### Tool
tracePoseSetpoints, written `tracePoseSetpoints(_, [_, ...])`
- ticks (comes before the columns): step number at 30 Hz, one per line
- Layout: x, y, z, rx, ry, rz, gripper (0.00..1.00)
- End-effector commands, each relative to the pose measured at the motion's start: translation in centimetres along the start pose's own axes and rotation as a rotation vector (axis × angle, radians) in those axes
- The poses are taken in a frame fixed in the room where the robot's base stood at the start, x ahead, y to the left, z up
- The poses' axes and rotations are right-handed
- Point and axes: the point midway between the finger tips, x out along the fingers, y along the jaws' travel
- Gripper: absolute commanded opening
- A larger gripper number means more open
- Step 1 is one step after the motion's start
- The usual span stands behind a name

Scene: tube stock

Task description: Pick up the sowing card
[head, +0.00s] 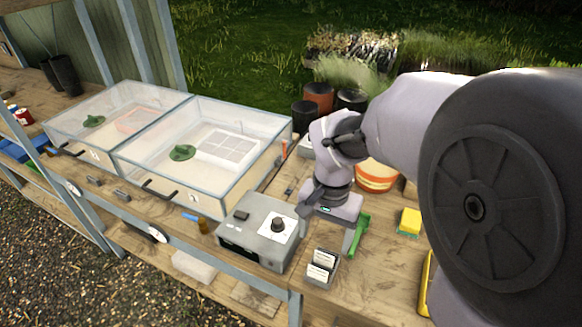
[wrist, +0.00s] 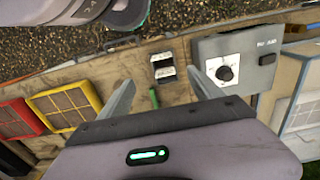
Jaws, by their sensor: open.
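Small white cards with dark print (head: 323,262) stand in a small grey holder (head: 318,281) near the front edge of the bench. I cannot tell which one is the sowing card. In the wrist view the cards (wrist: 164,73) lie just beyond the gap between the fingers. My gripper (wrist: 160,92) is open and empty, pointing down over the bench. In the head view my gripper (head: 335,232) is behind the holder, apart from it. The finger tips are partly hidden there.
A grey control box with a black knob (head: 257,232) stands left of the holder. A green-handled object (head: 362,232) lies near my gripper. Clear propagator boxes (head: 240,115) fill the left.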

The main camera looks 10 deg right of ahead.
Motion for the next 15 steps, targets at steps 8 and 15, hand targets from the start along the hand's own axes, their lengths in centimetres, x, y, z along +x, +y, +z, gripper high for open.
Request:
tracePoseSetpoints(8, [8.9, 0.0, 0.1, 0.0, -0.003, 0.0, 0.75])
tracePoseSetpoints(15, [11.4, -0.2, 0.1, -0.001, -0.001, -0.001, 0.75])
